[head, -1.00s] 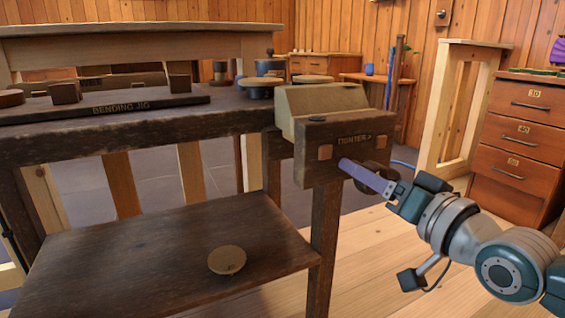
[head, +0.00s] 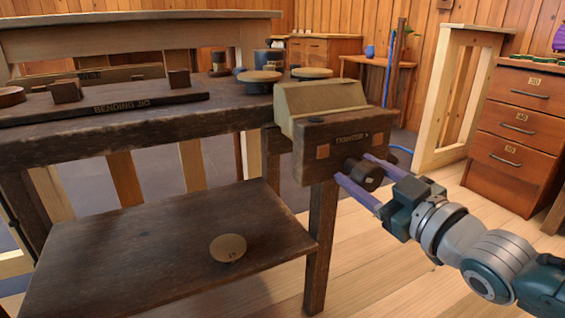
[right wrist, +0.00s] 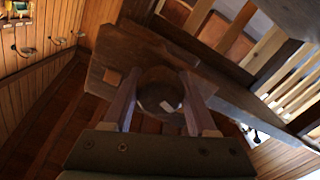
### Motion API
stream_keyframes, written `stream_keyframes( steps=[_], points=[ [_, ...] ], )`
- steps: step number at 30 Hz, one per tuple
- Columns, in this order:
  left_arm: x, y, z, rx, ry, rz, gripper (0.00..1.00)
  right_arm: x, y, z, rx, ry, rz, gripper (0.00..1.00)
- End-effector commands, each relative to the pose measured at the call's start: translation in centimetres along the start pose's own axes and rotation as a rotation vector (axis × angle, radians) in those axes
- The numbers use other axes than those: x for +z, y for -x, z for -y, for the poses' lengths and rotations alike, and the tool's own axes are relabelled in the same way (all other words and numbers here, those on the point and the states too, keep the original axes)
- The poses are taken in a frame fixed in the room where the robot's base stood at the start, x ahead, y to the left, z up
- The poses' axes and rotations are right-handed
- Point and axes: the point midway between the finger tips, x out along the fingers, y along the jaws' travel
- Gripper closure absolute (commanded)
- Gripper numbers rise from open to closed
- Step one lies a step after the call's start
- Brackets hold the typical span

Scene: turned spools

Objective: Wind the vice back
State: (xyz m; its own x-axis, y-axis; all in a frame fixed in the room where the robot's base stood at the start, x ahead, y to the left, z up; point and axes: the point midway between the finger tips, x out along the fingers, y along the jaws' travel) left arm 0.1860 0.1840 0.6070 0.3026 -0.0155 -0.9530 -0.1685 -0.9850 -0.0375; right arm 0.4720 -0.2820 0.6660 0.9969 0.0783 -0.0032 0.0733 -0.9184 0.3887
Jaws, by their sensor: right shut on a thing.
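The vice (head: 320,135) is a dark wooden block at the bench's right end, marked "TIGHTEN" with an arrow. A dark round knob (head: 365,172) sticks out from its front face. My right gripper (head: 360,170) has its two purple fingers on either side of this knob and is shut on it. In the right wrist view the knob (right wrist: 160,90) sits between the two fingers, with a small pale mark on its face. A pale wooden block (head: 320,97) lies at the top of the vice. My left gripper is not in view.
The bench (head: 140,128) carries a bending jig (head: 110,106) and several round spools. A round wooden disc (head: 228,248) rests on the lower shelf (head: 120,270). A drawer cabinet (head: 515,130) and a pale frame (head: 435,120) stand at the right. The floor before the vice is open.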

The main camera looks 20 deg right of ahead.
Motion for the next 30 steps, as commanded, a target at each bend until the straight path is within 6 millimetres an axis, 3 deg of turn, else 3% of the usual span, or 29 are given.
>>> stream_keyframes(
  steps=[12, 30],
  points=[
    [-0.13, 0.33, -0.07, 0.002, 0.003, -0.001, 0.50, 0.37, 0.05, 0.16, -0.004, 0.239, 0.011, 0.98],
    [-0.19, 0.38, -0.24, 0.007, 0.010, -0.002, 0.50, 0.37, 0.04, 0.19, -0.004, 0.294, 0.011, 0.98]
  ],
)
